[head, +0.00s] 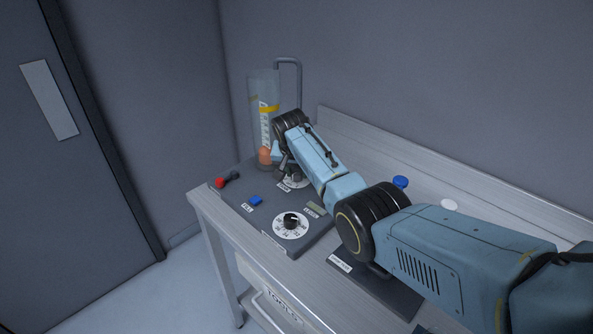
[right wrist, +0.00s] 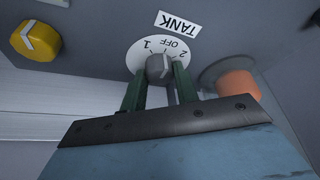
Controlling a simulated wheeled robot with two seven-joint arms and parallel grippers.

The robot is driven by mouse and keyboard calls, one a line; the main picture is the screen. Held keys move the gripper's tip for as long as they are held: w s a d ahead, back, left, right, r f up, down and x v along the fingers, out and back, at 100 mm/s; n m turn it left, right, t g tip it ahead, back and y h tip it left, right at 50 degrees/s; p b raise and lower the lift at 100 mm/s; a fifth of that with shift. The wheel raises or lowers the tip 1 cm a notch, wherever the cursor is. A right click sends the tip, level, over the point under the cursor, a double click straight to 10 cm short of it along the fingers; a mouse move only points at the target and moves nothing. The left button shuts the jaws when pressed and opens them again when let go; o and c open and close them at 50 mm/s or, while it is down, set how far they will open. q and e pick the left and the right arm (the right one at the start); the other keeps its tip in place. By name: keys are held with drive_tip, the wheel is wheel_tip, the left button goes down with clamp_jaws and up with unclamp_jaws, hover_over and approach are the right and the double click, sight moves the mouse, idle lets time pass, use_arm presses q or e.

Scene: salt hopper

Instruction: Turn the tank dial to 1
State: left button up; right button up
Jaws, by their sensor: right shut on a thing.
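The tank dial is a grey knob (right wrist: 158,67) on a white disc marked 1, OFF and 2, beside a TANK label (right wrist: 178,24) in the right wrist view. My right gripper (right wrist: 160,80) is shut on this knob, one dark green finger on each side. I cannot clearly tell which mark the knob points to. In the head view the white disc (head: 297,182) is mostly hidden by my right gripper (head: 288,170) at the panel's back. My left gripper is not in view.
Red (head: 219,183) and blue (head: 256,199) controls and a numbered black dial (head: 291,221) lie in front. A yellow knob (right wrist: 36,40) shows in the wrist view.

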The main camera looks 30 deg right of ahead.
drive_tip(key=shift+s+d+r+n+y+p, duration=0.15)
drive_tip(key=shift+n+y+p, duration=0.25)
drive_tip(key=shift+n+p, duration=0.85)
drive_tip(key=shift+n+t+y+p, duration=0.3)
drive_tip(key=shift+n+p, duration=0.25)
drive_tip(key=shift+p, duration=0.4)
drive_tip(key=shift+n+y+p, duration=0.3)
drive_tip(key=shift+n+p, duration=0.15)
drive_tip(key=shift+n, duration=0.35)
drive_tip(key=shift+d+n+y, duration=0.1)
drive_tip(key=shift+n+y, duration=0.2)
drive_tip(key=shift+n, duration=0.5)
drive_tip(key=shift+f+n+y, duration=0.2)
drive_tip(key=shift+n+y, duration=0.2)
drive_tip(key=shift+n, duration=0.6)
drive_tip(key=o, duration=1)
